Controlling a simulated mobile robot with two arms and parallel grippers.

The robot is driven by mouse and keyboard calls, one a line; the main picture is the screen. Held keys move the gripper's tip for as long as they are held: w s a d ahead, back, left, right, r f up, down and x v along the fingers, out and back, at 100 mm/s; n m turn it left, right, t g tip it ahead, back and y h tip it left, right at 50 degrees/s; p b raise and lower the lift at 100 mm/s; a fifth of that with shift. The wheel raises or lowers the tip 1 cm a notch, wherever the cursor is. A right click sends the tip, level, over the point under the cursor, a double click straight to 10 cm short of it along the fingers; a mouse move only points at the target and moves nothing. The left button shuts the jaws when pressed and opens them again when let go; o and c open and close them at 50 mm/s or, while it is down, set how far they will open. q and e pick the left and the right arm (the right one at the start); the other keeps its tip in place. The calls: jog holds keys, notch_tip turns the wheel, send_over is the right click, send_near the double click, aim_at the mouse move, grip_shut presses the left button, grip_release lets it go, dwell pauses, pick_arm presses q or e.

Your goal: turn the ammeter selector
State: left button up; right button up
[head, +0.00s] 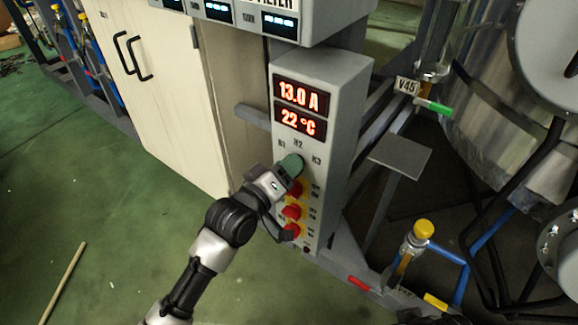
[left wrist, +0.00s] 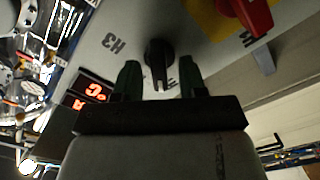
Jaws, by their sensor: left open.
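The ammeter box (head: 322,95) is a grey upright panel. Its upper red display (head: 300,96) reads 13.0 A and its lower display (head: 299,121) reads 22 °C. H1, H2 and H3 labels sit below the displays. The black selector knob (left wrist: 158,55) shows in the left wrist view, beside the H3 label (left wrist: 113,43); in the head view my gripper hides it. My left gripper (head: 291,164) is at the panel front. It is open, with its dark green fingertips (left wrist: 159,78) on either side of the knob and visible gaps on both sides. My right gripper is not in view.
Several red knobs on yellow plates (head: 292,212) sit just below my gripper on the panel. A cream cabinet (head: 165,90) stands to the left. A V45 valve with a green handle (head: 434,106) and a yellow-capped valve (head: 424,229) are on the right. Green floor is open at left.

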pick_arm(q)
jog(key=shift+w+d, duration=0.3)
jog(key=shift+w, duration=0.15)
jog(key=c, duration=0.6)
jog(key=shift+o, duration=0.2)
